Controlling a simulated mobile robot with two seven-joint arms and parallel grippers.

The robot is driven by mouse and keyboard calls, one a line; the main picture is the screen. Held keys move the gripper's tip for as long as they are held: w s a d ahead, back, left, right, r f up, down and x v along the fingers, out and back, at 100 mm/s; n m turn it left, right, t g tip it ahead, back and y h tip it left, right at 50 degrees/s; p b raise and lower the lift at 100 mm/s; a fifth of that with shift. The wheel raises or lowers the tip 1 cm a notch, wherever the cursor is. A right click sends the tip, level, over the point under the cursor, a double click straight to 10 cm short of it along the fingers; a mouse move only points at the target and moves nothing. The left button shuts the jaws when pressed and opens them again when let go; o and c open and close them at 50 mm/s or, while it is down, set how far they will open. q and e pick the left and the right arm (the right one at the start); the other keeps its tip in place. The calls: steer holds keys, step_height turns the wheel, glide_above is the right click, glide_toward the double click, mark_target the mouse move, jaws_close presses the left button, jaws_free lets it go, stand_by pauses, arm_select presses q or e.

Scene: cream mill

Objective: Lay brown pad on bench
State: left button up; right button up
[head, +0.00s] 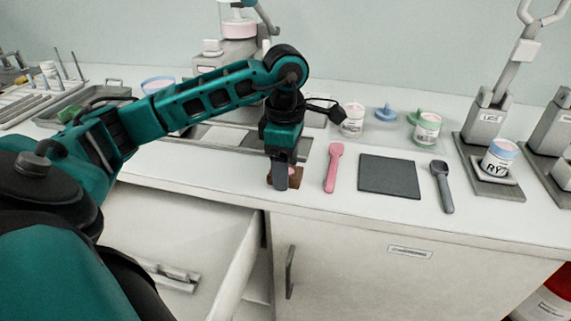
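The brown pad (297,182) is at the front edge of the white bench (230,180), left of the pink scoop. It seems to lie flat on the bench top, but I cannot tell for sure whether it touches. My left gripper (281,178) points straight down at the pad, its near finger in front of the pad and hiding its middle. A small pinkish patch shows beside the finger. Whether the fingers are closed on the pad is hidden. My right gripper is not in view.
Right of the pad lie a pink scoop (333,168), a dark grey mat (390,175) and a dark scoop (442,187). Behind are labelled jars (352,120) and (427,128) another jar. A drawer (190,245) stands open below the bench's front left.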

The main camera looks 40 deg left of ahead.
arm_select(q)
steer(key=shift+o, duration=0.7)
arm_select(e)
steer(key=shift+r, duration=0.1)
arm_select(q)
steer(key=shift+r, duration=0.25)
step_height(320, 180, up, 12)
steer(key=p, duration=0.3)
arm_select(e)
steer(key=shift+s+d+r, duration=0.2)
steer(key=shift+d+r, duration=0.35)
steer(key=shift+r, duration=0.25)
arm_select(q)
steer(key=shift+f, duration=0.1)
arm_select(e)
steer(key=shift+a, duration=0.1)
